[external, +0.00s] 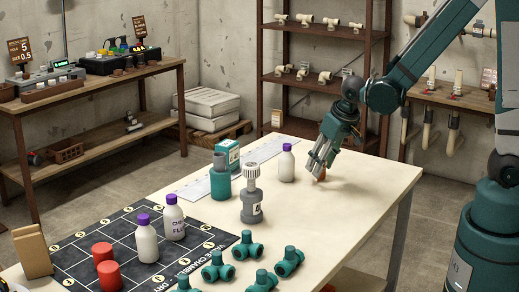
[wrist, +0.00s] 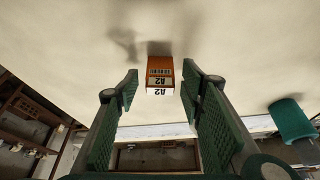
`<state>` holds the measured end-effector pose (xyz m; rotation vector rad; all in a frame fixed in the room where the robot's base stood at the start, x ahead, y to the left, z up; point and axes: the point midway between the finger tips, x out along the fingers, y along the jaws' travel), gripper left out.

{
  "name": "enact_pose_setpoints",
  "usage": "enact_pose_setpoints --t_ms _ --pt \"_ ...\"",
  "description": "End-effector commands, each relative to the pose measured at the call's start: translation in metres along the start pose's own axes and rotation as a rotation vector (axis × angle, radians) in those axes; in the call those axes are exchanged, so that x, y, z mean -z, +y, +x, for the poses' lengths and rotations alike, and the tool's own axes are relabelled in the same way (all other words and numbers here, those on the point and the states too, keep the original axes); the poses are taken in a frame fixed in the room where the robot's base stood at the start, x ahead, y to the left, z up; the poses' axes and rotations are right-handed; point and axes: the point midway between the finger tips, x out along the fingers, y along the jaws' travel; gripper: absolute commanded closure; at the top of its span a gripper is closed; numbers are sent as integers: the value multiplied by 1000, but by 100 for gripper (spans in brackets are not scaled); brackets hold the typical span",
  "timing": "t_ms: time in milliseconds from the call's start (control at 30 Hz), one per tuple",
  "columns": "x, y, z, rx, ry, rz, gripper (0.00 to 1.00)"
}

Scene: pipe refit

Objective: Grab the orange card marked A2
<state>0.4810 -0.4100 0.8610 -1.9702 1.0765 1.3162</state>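The orange card marked A2 (wrist: 160,68) stands on the pale table in the wrist view, its label upside down in that picture. It sits between and just beyond the two green finger pads of my gripper (wrist: 162,90). Clear space shows on both sides of the card, so the gripper is open and not touching it there. In the external view my gripper (external: 318,170) points down at the table's far right part. A small orange bit of the card (external: 322,175) shows at its fingertips; the rest is hidden behind the fingers.
A white bottle with a purple cap (external: 286,164) stands just left of my gripper. Teal pipe fittings (external: 247,246) lie at the front. The table (external: 365,215) is clear to the front right.

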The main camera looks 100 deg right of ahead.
Motion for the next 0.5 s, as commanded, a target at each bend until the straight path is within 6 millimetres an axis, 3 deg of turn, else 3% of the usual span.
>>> enact_pose_setpoints --t_ms 500 --pt "0 0 0 0 0 0 62"
